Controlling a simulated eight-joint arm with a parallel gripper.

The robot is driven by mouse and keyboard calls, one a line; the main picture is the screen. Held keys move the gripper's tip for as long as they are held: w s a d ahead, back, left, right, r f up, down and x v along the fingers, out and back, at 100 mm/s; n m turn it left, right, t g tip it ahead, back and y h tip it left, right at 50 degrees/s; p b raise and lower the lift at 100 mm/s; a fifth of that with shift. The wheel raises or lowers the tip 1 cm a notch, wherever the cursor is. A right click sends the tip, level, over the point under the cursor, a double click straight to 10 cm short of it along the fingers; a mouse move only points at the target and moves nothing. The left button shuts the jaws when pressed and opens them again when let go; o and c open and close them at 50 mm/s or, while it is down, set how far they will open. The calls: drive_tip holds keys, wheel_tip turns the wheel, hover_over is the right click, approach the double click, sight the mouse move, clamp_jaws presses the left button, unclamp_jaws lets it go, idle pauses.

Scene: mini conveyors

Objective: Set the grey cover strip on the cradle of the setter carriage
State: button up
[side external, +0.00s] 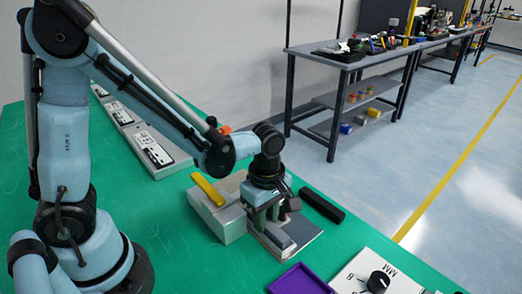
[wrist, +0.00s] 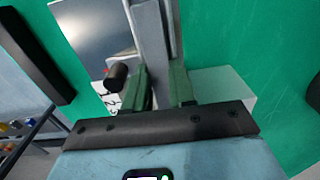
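The grey cover strip (wrist: 152,45) runs up the wrist view between the two fingers of my gripper (wrist: 160,88), which appear to be against its sides. In the side external view my gripper (side external: 268,212) points down over a low, flat metal-topped unit (side external: 306,247), and the grey strip (side external: 279,236) shows low beneath it. This unit, apparently the setter carriage, shows in the wrist view as a shiny plate (wrist: 92,28) with a black knob and small numerals. The cradle is hidden by the strip and gripper; I cannot tell whether the strip touches it.
A pale grey block (side external: 222,221) with a yellow bar (side external: 208,189) on it stands close left of my gripper. A black bar (side external: 322,206) lies to the right. A purple tray (side external: 300,281) and a white panel with a knob (side external: 377,281) are in front. Green table is clear front left.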

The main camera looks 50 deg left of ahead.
drive_tip(key=shift+o, duration=0.5)
drive_tip(key=shift+f, duration=0.45)
drive_tip(key=shift+r, duration=0.75)
wheel_tip(320, 180, up, 11)
drive_tip(key=s+a+m+t, duration=0.1)
drive_tip(key=a+m+t, duration=0.1)
drive_tip(key=m, duration=0.4)
drive_tip(key=a+m+t, duration=0.3)
drive_tip(key=m, duration=0.3)
drive_tip(key=s+a+m+t, duration=0.1)
drive_tip(key=a+m+t, duration=0.1)
drive_tip(key=m, duration=0.4)
drive_tip(key=shift+s+a+r, duration=0.3)
drive_tip(key=shift+a, duration=0.05)
